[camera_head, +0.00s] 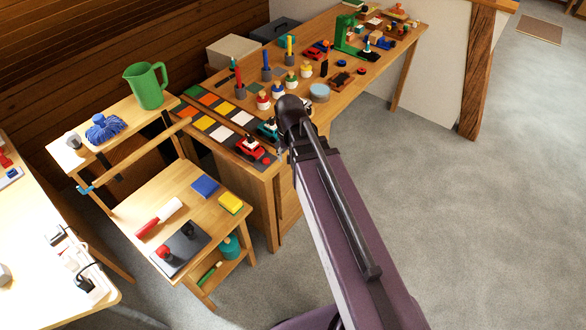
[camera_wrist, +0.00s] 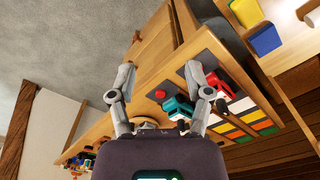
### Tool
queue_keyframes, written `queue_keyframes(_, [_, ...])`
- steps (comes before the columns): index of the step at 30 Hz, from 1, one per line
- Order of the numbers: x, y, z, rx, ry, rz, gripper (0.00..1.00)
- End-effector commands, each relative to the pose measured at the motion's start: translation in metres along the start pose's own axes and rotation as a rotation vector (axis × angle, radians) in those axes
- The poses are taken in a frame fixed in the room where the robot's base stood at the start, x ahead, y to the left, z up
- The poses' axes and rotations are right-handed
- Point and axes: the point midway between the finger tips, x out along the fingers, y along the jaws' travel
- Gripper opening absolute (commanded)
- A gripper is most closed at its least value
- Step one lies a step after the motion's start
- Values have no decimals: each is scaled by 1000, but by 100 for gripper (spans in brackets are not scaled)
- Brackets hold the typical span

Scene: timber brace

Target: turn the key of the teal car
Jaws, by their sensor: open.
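The teal car (camera_head: 267,130) stands on the dark mat of the workbench, just behind the red car (camera_head: 252,149) and left of my wrist in the head view. In the wrist view the teal car (camera_wrist: 178,107) shows between my fingers, nearer the right one. I cannot make out its key in either view. My gripper (camera_wrist: 160,72) is open and empty, its two fingers spread apart above the bench. In the head view my gripper (camera_head: 282,155) is mostly hidden by my own wrist, close to the bench's front edge.
The workbench (camera_head: 386,72) holds several bottles, blocks and a green machine (camera_head: 347,36) farther along. A red button (camera_head: 267,161) lies near the red car. A wooden trolley (camera_head: 185,205) with sponges and a green jug (camera_head: 147,85) stands left. Grey floor at right is clear.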

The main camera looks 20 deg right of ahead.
Motion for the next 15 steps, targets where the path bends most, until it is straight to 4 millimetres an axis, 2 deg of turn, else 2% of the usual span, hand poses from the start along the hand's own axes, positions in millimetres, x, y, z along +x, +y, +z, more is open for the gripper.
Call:
queue_keyframes(1, [3, 1, 9, -22, 0, 0, 65])
queue_keyframes(6, [7, 4, 23, -85, 2, 0, 65])
queue_keyframes(15, [8, 5, 32, -127, 2, 0, 65])
